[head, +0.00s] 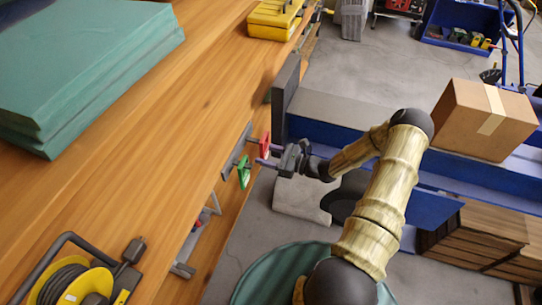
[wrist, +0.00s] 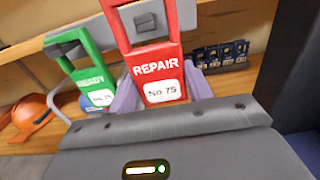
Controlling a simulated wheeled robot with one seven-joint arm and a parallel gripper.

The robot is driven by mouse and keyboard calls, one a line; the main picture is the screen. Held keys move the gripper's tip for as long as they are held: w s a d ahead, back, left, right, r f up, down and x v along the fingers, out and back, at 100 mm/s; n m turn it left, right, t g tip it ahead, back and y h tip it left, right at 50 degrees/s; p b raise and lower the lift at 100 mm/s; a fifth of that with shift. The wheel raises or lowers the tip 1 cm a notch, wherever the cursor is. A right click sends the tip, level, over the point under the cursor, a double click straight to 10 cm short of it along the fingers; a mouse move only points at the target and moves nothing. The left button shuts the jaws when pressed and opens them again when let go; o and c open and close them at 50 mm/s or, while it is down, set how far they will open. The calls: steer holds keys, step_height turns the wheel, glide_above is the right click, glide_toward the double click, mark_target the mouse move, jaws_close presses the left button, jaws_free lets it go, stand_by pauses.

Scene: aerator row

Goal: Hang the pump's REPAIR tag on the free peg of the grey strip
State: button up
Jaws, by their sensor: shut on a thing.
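The red REPAIR tag (wrist: 160,72), marked No 75, is upright between the lavender fingers of my gripper (wrist: 163,88), which is shut on it. In the head view the red tag (head: 265,145) is at the grey strip (head: 235,152) on the bench's edge. A grey end piece shows in the tag's top opening in the wrist view; I cannot tell whether the peg passes through or lies behind. The green READY tag (wrist: 91,86) hangs on the strip to the left of the red one. It also shows in the head view (head: 243,172), just below my gripper (head: 268,155).
Green slabs (head: 85,65) and a yellow cable reel (head: 78,287) lie on the wooden bench. An orange helmet (wrist: 32,112) and small blue-and-dark items (wrist: 220,54) are on a shelf behind the tags. A cardboard box (head: 483,120) is at the right.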

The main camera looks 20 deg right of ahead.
steer(key=shift+x, duration=0.85)
steer(key=shift+w+a+f, duration=0.1)
steer(key=shift+f, duration=0.55)
steer(key=o, duration=1)
steer(key=shift+c, duration=0.5)
steer(key=p+v, duration=0.1)
steer(key=v, duration=0.8)
stand_by(0.6)
stand_by(0.4)
